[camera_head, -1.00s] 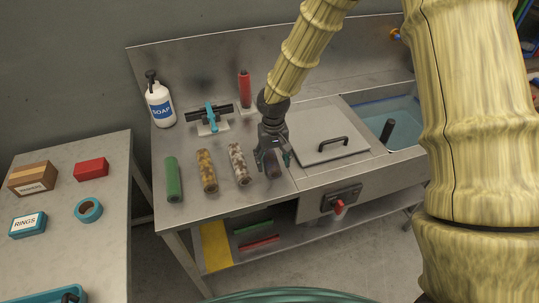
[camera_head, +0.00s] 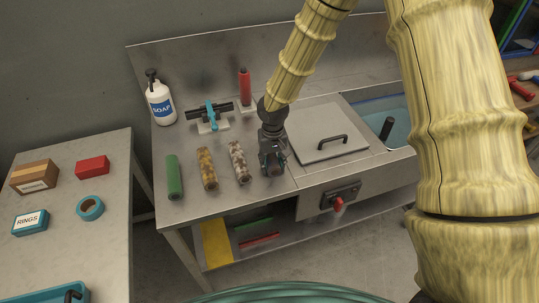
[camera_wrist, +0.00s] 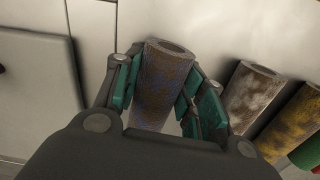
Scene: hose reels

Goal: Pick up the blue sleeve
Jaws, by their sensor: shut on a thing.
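My gripper (camera_head: 272,160) is over the front of the steel counter, at the right end of a row of sleeves. In the wrist view my gripper (camera_wrist: 162,95) has its teal-padded fingers shut on a sleeve (camera_wrist: 165,78). This sleeve is a hollow tube, mottled rusty brown with blue showing through, so it looks like the blue sleeve under grime. Its open end points away from my palm, and its lower part is hidden by my gripper. In the head view it is mostly covered by the fingers. I cannot tell whether it touches the counter.
A white-brown sleeve (camera_head: 238,163), a yellow-brown sleeve (camera_head: 207,169) and a green sleeve (camera_head: 174,177) lie to the left. Behind are a red upright cylinder (camera_head: 245,86), a teal-handled fixture (camera_head: 211,115) and a soap bottle (camera_head: 160,103). A lidded panel (camera_head: 318,130) is right.

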